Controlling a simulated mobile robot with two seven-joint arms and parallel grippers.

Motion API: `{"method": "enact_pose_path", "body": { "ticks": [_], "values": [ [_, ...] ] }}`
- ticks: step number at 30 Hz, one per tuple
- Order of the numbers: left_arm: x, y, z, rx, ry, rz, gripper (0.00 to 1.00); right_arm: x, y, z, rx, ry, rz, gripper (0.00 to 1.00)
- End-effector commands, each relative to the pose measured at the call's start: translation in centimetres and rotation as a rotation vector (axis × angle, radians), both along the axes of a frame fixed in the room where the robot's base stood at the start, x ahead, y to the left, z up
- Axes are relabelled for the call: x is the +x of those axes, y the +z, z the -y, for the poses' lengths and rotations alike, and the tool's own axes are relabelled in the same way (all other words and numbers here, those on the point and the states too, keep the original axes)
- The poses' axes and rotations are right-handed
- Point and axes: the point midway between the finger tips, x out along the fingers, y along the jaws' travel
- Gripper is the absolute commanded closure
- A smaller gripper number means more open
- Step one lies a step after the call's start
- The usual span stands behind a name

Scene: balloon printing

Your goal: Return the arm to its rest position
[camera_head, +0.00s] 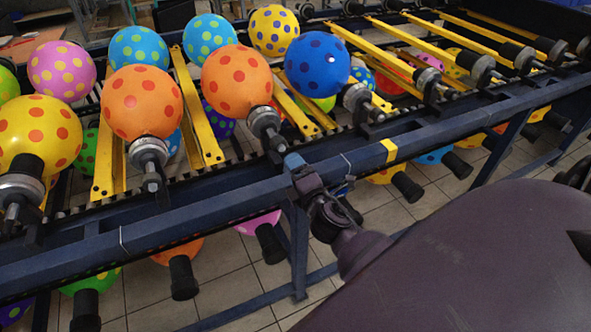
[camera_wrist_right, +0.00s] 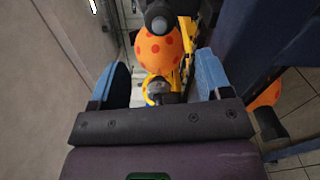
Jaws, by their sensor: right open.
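My right arm comes in from the lower right of the head view. Its gripper (camera_head: 298,168) is over the dark blue front rail (camera_head: 210,212), below the metal holder of an orange balloon with red dots (camera_head: 237,78). In the right wrist view the two blue fingers are spread wide and the gripper (camera_wrist_right: 163,80) is empty. An orange dotted balloon (camera_wrist_right: 158,55) and a dark round holder end show beyond the fingers, apart from them. My left gripper is in neither view.
A blue dotted balloon (camera_head: 318,65) and a yellow one with orange dots (camera_head: 38,135) sit on holders along the rack. Yellow bars (camera_head: 200,110) cross it; at right they stand without balloons above. More balloons hang below. Tiled floor (camera_head: 395,215) shows under the rack.

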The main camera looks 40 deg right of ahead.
Motion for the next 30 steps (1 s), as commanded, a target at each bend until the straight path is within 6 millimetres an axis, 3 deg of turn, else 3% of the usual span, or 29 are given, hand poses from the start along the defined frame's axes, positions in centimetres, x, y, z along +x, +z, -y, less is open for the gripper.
{"method": "enact_pose_path", "body": {
  "ticks": [10, 14, 17, 23, 30],
  "values": [
    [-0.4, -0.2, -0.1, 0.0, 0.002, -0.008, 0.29, 0.0, 0.0, 0.0, 0.006, -0.004, -0.001, 0.29],
    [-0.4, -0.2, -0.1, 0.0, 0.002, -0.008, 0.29, -1.0, -0.3, 0.4, 0.083, -0.045, -0.015, 0.29],
    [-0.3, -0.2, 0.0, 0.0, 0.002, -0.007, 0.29, -2.7, -0.8, 0.9, 0.224, -0.12, -0.042, 0.29],
    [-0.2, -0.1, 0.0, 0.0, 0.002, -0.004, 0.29, -8.3, -2.9, 1.1, 0.636, -0.344, -0.15, 0.29],
    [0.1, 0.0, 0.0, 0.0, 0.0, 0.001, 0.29, -15.9, -5.3, -1.5, 1.081, -0.617, -0.342, 0.29]
  ]
}}
